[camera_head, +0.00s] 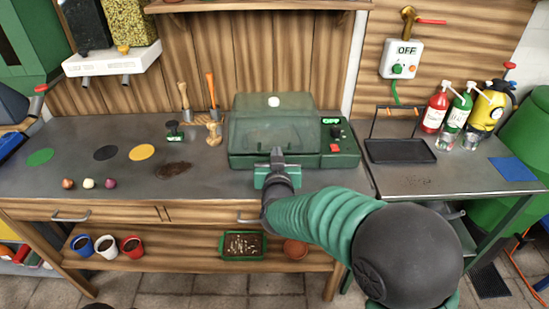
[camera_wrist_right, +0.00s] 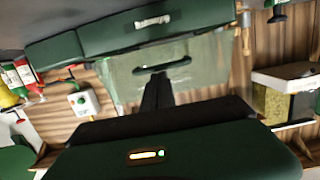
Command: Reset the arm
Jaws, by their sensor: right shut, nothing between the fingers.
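My right arm (camera_head: 330,225), with green ribbed sleeves, reaches in from the lower right. My right gripper (camera_head: 277,154) is shut and empty, in front of the green machine (camera_head: 250,133) on the workbench. In the right wrist view the picture is upside down; the dark fingers (camera_wrist_right: 158,85) are together and point at the machine's translucent lid (camera_wrist_right: 205,75) with its dark handle (camera_wrist_right: 162,66). The head view does not clearly show whether the fingertips touch the machine. The lid looks closed. My left gripper is not in view.
A black tray (camera_head: 400,150) with an upright handle stands to the right, beside red (camera_head: 435,112) and green bottles. An OFF switch box (camera_head: 402,58) hangs on the wall. Small round items (camera_head: 88,183) and flat discs lie at the left. The bench front centre-left is clear.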

